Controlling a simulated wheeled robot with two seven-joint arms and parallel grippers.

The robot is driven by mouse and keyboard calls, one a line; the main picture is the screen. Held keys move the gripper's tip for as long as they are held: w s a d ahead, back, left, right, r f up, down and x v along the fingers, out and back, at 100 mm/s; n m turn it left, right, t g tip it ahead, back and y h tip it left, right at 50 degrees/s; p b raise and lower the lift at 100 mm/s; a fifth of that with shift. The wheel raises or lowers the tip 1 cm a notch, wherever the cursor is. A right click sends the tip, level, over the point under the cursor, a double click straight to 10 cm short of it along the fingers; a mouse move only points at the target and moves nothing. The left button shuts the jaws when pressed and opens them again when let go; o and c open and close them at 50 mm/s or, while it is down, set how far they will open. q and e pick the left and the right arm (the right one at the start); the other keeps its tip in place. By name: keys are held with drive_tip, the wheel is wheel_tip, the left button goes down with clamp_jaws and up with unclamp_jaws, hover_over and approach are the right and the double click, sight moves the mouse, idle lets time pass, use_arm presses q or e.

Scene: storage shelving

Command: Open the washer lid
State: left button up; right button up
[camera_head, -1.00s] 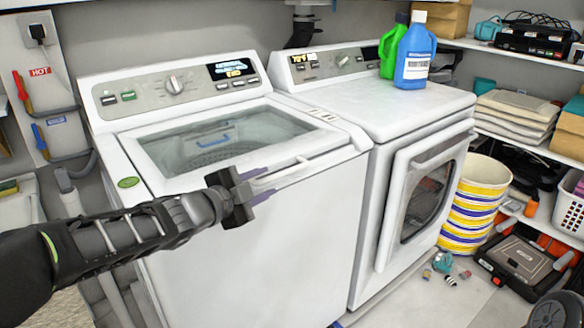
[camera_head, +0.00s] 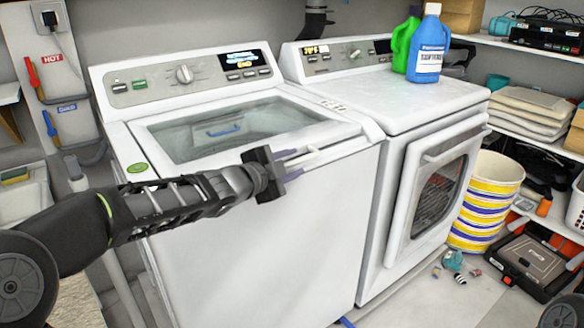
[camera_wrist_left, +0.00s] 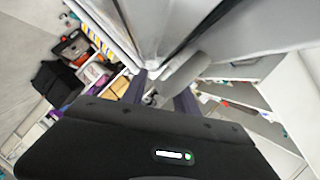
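The white washer (camera_head: 250,240) stands at left centre in the head view. Its lid (camera_head: 232,125), with a dark glass pane, is down. A pale lid handle (camera_head: 325,153) runs along the lid's front right edge. My left gripper (camera_head: 292,164) is at the near end of this handle, its two purple-grey fingers apart, one above and one below the handle line. In the left wrist view the fingers (camera_wrist_left: 160,95) are spread with a pale grey bar-like part (camera_wrist_left: 183,73) beyond and between them. Contact cannot be told. My right gripper is not in view.
A white dryer (camera_head: 420,190) stands right of the washer with green (camera_head: 402,45) and blue (camera_head: 421,50) bottles on top. A striped bucket (camera_head: 485,200) and loaded shelves (camera_head: 535,145) are at right. Hoses and a wall outlet (camera_head: 50,20) are at left.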

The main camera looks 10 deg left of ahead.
use_arm(q)
drive_tip(key=shift+w, duration=0.2)
drive_tip(key=shift+d, duration=0.1)
clamp_jaws()
idle(1.3)
